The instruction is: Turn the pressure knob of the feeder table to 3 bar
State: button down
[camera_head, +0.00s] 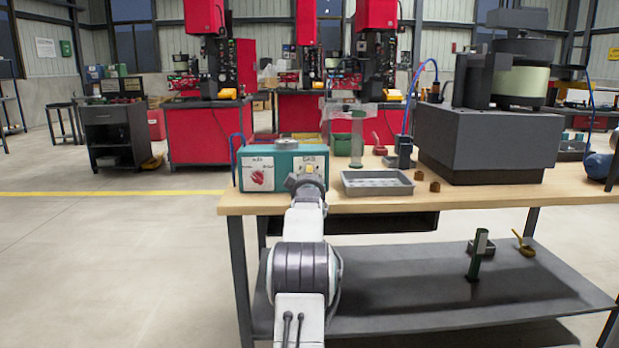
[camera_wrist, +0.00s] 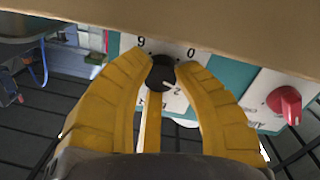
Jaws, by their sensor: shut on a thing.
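The teal control box (camera_head: 284,155) stands at the left end of the feeder table (camera_head: 480,200). The black pressure knob (camera_wrist: 161,77) sits on a white dial plate in the wrist view. A light mark shows on the knob's lower right; I cannot read its exact setting. The plate's 0 and 6 appear upside down at the top; other markings are partly hidden. My gripper (camera_wrist: 163,66) is shut on the knob, with yellow fingers on both sides of it. In the head view my gripper (camera_head: 309,172) covers the knob.
A red knob (camera_wrist: 285,103) sits on the box's other panel, beside my gripper. A grey tray (camera_head: 377,193), small brown pieces and a big dark feeder unit (camera_head: 490,145) stand to the right on the table. The floor left of the table is clear.

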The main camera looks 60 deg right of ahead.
jog(key=shift+w+r+m+p, duration=0.15)
jog(key=shift+m+p, duration=0.1)
jog(key=shift+m, duration=0.25)
jog(key=shift+s+r+m+p, duration=0.1)
jog(key=shift+m+p, duration=0.1)
jog(key=shift+m, duration=0.3)
jog(key=shift+w, duration=0.1)
jog(key=c, duration=1.2)
grip_release()
jog(key=o, duration=0.3)
jog(key=shift+f, duration=0.15)
jog(key=v, duration=1.2)
jog(key=shift+o, duration=0.3)
